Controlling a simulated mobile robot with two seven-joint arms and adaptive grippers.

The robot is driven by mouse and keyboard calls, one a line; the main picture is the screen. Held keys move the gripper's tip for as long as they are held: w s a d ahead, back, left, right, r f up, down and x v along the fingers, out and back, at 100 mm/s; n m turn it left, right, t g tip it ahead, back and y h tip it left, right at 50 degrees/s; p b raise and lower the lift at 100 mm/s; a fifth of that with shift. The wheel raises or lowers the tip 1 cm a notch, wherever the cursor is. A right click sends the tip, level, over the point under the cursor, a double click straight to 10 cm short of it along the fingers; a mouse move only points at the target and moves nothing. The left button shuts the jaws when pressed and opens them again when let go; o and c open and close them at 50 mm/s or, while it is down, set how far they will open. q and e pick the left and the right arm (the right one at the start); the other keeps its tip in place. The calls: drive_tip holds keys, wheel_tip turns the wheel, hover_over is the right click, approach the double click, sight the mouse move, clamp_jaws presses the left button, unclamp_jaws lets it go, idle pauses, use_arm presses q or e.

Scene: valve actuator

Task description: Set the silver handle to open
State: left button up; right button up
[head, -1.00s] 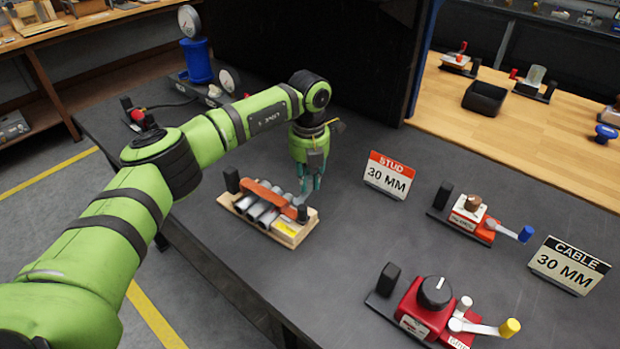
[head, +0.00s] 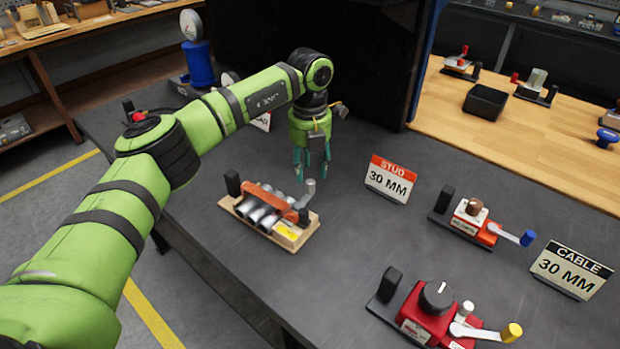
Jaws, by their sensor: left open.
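The clamp fixture with several silver tubes under an orange bar (head: 266,196) sits on a wooden base (head: 228,208) in the middle of the dark table. My left gripper (head: 311,172) points down just behind and above that handle, with teal fingers open and apart. It looks empty, and a gap to the handle shows below the fingers, though depth is hard to judge. My right gripper is out of view.
A STUD 30 MM sign (head: 389,180) stands right of the gripper. A red device with a blue-tipped lever (head: 470,217), a CABLE 30 MM sign (head: 570,270) and a red device with a yellow-tipped lever (head: 430,312) are farther right. Bare table lies between.

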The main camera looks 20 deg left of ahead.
sight(310, 181)
use_arm(q)
wheel_tip(310, 181, up, 7)
idle(0.3)
drive_tip(key=shift+r, duration=0.1)
